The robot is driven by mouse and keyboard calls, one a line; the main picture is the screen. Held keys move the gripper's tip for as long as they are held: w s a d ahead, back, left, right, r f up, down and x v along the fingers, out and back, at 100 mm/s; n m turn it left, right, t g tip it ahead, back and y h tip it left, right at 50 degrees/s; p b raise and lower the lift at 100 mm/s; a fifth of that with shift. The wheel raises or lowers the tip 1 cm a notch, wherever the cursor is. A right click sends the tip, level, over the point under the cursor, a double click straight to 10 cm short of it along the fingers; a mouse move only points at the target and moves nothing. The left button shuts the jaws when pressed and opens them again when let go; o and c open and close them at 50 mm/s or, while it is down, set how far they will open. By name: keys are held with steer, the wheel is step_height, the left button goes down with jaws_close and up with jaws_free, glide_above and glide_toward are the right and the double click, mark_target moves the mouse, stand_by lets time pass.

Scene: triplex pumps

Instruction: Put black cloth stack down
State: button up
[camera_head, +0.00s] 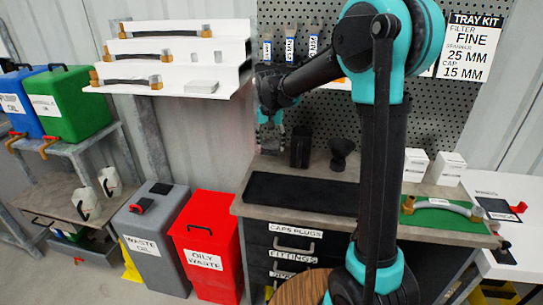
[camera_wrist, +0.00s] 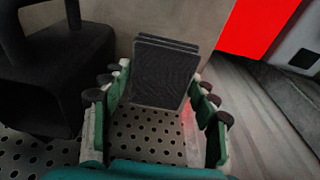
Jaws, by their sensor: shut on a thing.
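In the wrist view the black cloth stack (camera_wrist: 165,72) is a dark, squarish block of several layers. It sits between the fingers of my gripper (camera_wrist: 160,90), which are shut on its two sides. In the head view my gripper (camera_head: 270,136) is at the back left of the workbench, in front of the perforated panel. The stack is too small and dark to make out there. I cannot tell how far it is from the bench top.
The workbench (camera_head: 238,208) bears a black mat (camera_head: 300,192). A black container (camera_head: 300,147) stands close right of my gripper, with a dark funnel (camera_head: 341,152) beyond. White boxes (camera_head: 415,163) stand farther right. The red oily waste bin (camera_head: 207,240) stands left of the bench.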

mark_target(272, 163)
steer(key=shift+w+f, duration=0.15)
steer(key=shift+f, duration=2.55)
steer(key=shift+f, duration=0.15)
steer(key=o, duration=1.3)
steer(key=r, duration=0.4)
steer(key=s+r, duration=0.1)
steer(key=r, duration=0.3)
steer(key=s+r, duration=0.1)
steer(key=r, duration=0.3)
steer(key=shift+a+r, duration=0.1)
steer(key=shift+a, duration=0.1)
